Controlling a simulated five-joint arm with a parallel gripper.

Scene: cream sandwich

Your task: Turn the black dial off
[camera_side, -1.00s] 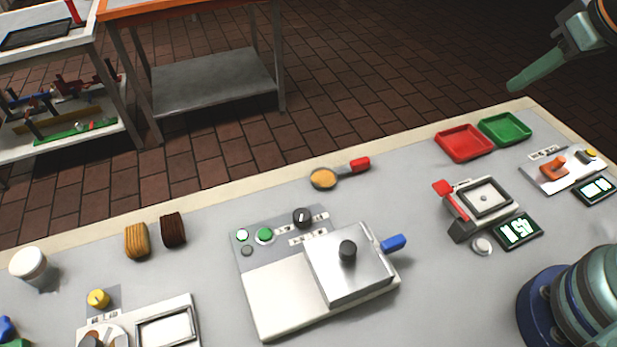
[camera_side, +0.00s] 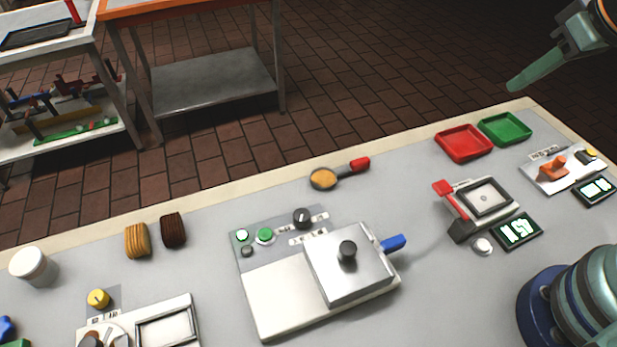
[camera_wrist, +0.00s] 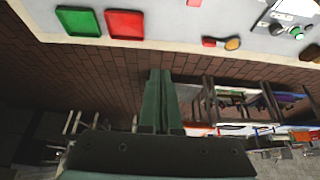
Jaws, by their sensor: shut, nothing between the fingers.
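The black dial (camera_side: 302,217) stands on the grey control panel of the press machine, beside a green button (camera_side: 265,235) in the side view. A small light mark shows on its top, but its exact setting is too small to read. My gripper (camera_side: 514,84) is shut and empty, raised at the upper right, far from the dial. Its closed green fingers (camera_wrist: 157,84) also show in the wrist view, pointing out over the floor beyond the table edge.
The press lid (camera_side: 335,280) has its own black knob and a blue handle (camera_side: 394,243). A small pan (camera_side: 323,179) lies behind the machine. Red (camera_side: 464,143) and green (camera_side: 505,129) trays and a scale-like device (camera_side: 484,199) stand to the right.

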